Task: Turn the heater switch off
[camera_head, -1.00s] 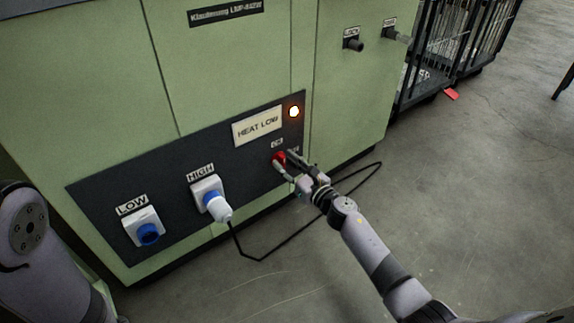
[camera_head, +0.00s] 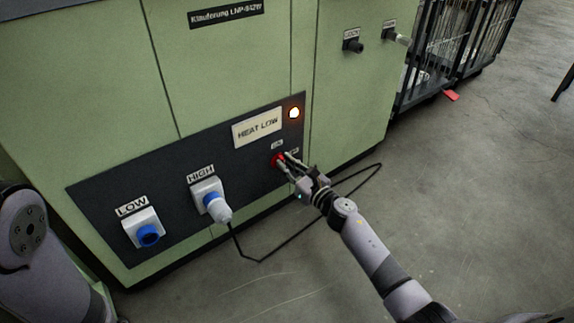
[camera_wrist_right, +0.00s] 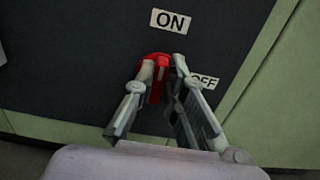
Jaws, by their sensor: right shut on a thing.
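In the right wrist view the red switch (camera_wrist_right: 154,66) shows between the fingertips of the gripper (camera_wrist_right: 162,72), below the ON label (camera_wrist_right: 171,21). The OFF label (camera_wrist_right: 204,82) is to the right, partly hidden by a finger. The orange lamp (camera_head: 294,113) above is lit. My left gripper is out of view; only part of that arm shows.
A white plug (camera_head: 219,208) is in the HIGH socket (camera_head: 207,189); its black cable (camera_head: 290,238) loops over the floor near my right arm. The LOW socket (camera_head: 143,229) is empty. Black cage carts (camera_head: 440,50) stand behind right.

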